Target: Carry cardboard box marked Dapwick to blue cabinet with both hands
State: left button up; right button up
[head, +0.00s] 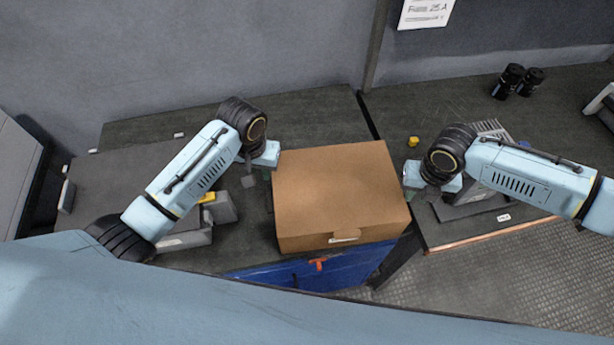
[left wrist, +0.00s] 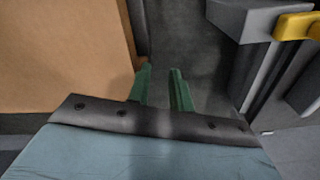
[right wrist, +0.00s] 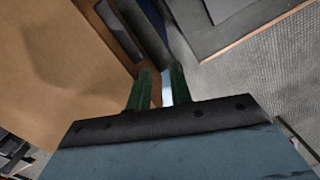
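The closed brown cardboard box (head: 340,190) is in the middle of the head view, with a small pale label on its near side too small to read. It also fills the left of the left wrist view (left wrist: 60,50) and of the right wrist view (right wrist: 60,60). The blue cabinet (head: 345,268), with an orange handle, shows below the box's near edge. My left gripper (head: 266,178) is at the box's left side, fingers apart. My right gripper (head: 414,190) is at its right side, fingers apart. I cannot tell whether either touches the box, or whether the box is lifted.
A dark worktop (head: 310,112) lies behind the box. Grey blocks with a yellow part (head: 207,198) stand at the left. At the right are two black cylinders (head: 510,80), a small yellow piece (head: 413,141) and a grey device under my right arm. Metal floor (head: 490,270) shows at lower right.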

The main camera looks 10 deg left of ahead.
pick_arm(q)
notch_tip(320, 180, up, 12)
jog(key=shift+s, duration=0.4)
pick_arm(e)
notch_tip(320, 180, up, 12)
jog(key=shift+s, duration=0.45)
dwell(0.7)
